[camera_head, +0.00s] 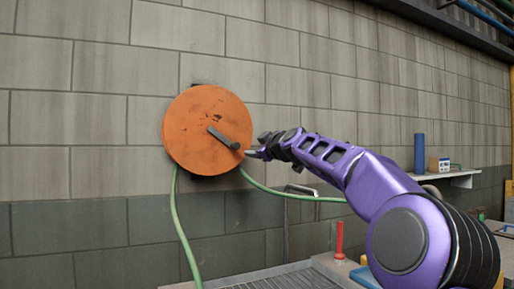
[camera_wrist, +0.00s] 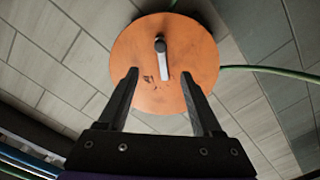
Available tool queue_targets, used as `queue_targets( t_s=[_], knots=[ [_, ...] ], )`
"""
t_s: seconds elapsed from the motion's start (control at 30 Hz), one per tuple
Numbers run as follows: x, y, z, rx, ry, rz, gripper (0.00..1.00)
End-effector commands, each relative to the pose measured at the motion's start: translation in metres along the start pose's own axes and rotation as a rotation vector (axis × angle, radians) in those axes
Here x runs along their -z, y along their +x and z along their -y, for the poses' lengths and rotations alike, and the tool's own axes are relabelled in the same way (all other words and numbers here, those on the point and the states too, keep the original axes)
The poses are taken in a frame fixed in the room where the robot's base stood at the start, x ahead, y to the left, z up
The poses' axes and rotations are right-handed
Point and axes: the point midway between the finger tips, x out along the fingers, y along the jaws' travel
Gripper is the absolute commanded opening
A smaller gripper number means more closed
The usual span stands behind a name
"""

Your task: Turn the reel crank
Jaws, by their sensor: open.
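The orange round reel (camera_head: 200,110) is mounted on the block wall, with a dark crank (camera_head: 223,138) slanting from its middle down to the right. In the wrist view the reel (camera_wrist: 190,50) faces me, and the crank (camera_wrist: 162,62) shows as a grey bar with a dark round end at the top. My gripper (camera_head: 252,155) is at the reel's lower right edge in the head view, close to the crank's outer end.
A green hose (camera_head: 178,225) hangs below the reel, and another stretch runs right behind my arm. A metal grate (camera_head: 275,279) and a red upright object (camera_head: 339,240) are below. A shelf (camera_head: 455,177) with a blue cylinder (camera_head: 419,153) is at right.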

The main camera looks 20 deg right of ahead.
Motion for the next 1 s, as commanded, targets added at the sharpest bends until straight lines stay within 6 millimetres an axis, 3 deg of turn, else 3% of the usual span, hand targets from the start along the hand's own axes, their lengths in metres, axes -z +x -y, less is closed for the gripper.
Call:
queue_targets(
  t_s=[0.07, 0.27, 0.43, 0.7, 1.0],
  knots=[
    [0.0, 0.0, 0.0, 0.0, 0.0, 0.0, 0.67],
    [-0.006, 0.008, 0.009, 0.004, -0.028, 0.021, 0.3],
    [-0.024, 0.028, 0.033, 0.01, -0.131, 0.089, 0.0],
    [-0.043, 0.054, 0.067, 0.002, -0.357, 0.186, 0.0],
    [-0.035, 0.068, 0.087, -0.03, -0.63, 0.236, 0.0]
  ],
)
